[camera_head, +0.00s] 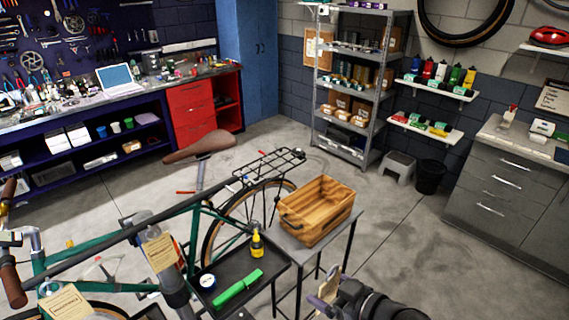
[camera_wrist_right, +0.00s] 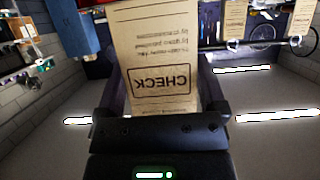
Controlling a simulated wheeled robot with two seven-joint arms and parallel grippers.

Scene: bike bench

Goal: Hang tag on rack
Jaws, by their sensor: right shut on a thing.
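My right gripper (camera_head: 332,292) is at the bottom centre of the head view, in front of the wooden crate. It is shut on a tan paper tag (camera_wrist_right: 165,60), which reads CHECK upside down in the right wrist view. In the head view only a small part of this tag (camera_head: 323,286) shows, seen at an angle. The bike's black rear rack (camera_head: 270,165) is up and to the left of the gripper, beyond the crate, and apart from the tag. Two other tan tags hang near the bike, one by the frame (camera_head: 160,252) and one at lower left (camera_head: 65,303). My left gripper is not in view.
A wooden crate (camera_head: 318,208) stands on a small dark table between my gripper and the rack. A black tray (camera_head: 240,263) beside it holds a green tool and a yellow bottle. Shelving (camera_head: 360,100) stands behind.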

